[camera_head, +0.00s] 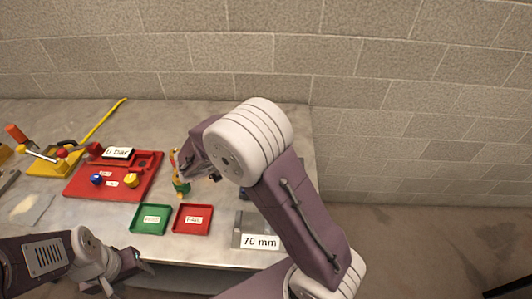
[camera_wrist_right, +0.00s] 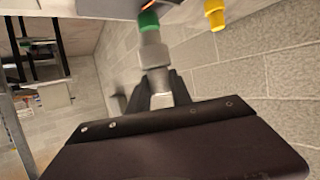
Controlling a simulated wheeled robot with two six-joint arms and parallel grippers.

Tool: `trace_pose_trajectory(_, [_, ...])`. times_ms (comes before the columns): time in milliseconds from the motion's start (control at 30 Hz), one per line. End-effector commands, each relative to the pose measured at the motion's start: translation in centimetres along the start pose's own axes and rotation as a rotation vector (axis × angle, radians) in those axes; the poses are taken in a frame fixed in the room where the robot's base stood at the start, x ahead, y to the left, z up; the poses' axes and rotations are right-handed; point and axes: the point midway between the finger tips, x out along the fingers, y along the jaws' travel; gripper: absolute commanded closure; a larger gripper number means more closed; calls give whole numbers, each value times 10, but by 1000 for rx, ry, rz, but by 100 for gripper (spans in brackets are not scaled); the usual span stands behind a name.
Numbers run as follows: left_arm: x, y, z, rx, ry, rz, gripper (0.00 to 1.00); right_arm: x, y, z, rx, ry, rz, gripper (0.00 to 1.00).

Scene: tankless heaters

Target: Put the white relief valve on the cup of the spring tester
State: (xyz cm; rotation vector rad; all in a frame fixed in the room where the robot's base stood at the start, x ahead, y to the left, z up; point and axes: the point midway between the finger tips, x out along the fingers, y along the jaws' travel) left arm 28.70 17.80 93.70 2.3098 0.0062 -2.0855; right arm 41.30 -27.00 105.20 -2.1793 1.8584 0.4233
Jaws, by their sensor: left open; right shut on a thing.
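In the right wrist view, my right gripper (camera_wrist_right: 156,90) is shut on the white relief valve (camera_wrist_right: 153,56), a pale grey-white stepped cylinder. A green part (camera_wrist_right: 148,22) meets its far end; I cannot tell whether they are joined. In the head view, my right gripper (camera_head: 187,168) is beside a small upright yellow and green thing (camera_head: 181,188), perhaps the spring tester. My right arm hides part of this area, and the cup cannot be made out. My left gripper (camera_head: 137,271) is open and empty at the table's front edge, lower left.
A red tray (camera_head: 82,185) with blue and yellow knobbed pieces lies left of centre. Green (camera_head: 151,219) and red (camera_head: 193,219) labelled bins stand in front. A "70 mm" block (camera_head: 259,241) is at the right. A yellow-based lever device (camera_head: 52,163) stands far left. A brick wall is behind.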

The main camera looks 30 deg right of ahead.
Motion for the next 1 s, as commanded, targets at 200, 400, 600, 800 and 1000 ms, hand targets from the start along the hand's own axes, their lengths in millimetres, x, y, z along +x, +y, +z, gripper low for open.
trace_pose_trajectory(200, [-9, 0, -1, 0, 0, 0, 41, 19, -32, 14, -1, 0, 3, 100])
trace_pose_trajectory(400, [-13, 0, -1, 0, 0, 0, 41, 31, -53, 24, 1, 0, 1, 100])
trace_pose_trajectory(600, [-13, 0, -1, 0, 0, 0, 41, 33, -57, 27, 0, 0, 0, 100])
trace_pose_trajectory(800, [-20, 0, -2, 0, 0, 0, 41, 45, -56, 56, -4, 1, 1, 100])
trace_pose_trajectory(1000, [-20, 0, -2, 0, 0, 0, 41, 48, -57, 63, 1, 0, -1, 100])
